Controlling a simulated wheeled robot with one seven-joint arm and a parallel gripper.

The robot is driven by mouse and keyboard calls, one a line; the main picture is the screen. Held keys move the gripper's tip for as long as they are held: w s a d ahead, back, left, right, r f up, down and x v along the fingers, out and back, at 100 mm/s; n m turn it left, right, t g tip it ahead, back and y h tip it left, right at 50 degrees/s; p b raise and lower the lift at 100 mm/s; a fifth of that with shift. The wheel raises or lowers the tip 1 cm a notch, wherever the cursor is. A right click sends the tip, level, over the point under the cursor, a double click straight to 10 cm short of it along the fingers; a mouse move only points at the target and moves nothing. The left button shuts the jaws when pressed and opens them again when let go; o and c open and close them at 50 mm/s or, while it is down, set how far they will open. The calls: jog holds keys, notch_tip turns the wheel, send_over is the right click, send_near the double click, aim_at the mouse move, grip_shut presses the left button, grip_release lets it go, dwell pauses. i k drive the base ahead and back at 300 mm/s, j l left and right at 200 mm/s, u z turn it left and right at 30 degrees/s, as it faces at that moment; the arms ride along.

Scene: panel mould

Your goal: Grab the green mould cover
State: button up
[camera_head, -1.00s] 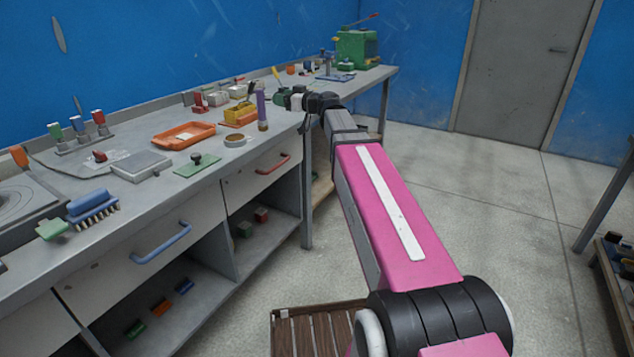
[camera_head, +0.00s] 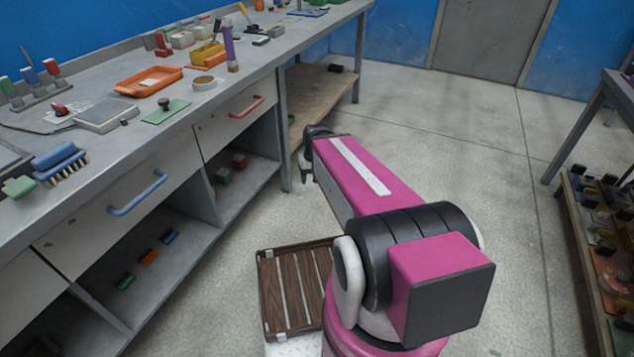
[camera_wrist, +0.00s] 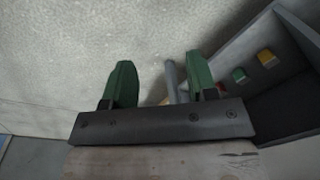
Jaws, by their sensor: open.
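The green mould cover (camera_head: 166,111), a flat green plate with a dark knob, lies on the bench top in front of the orange tray. My gripper (camera_head: 304,168) hangs low in front of the bench, to the right of the cover and apart from it, near a bench leg. In the wrist view its two green fingers (camera_wrist: 160,72) are spread with nothing held between them. The cover does not show in the wrist view.
The grey bench (camera_head: 92,135) has a drawer with a red handle (camera_head: 247,107) and one with a blue handle (camera_head: 137,193). A loaded shelf (camera_head: 590,290) is at right. Open floor lies between.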

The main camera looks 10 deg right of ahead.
aim_at(168, 108)
jog(key=u, duration=1.25)
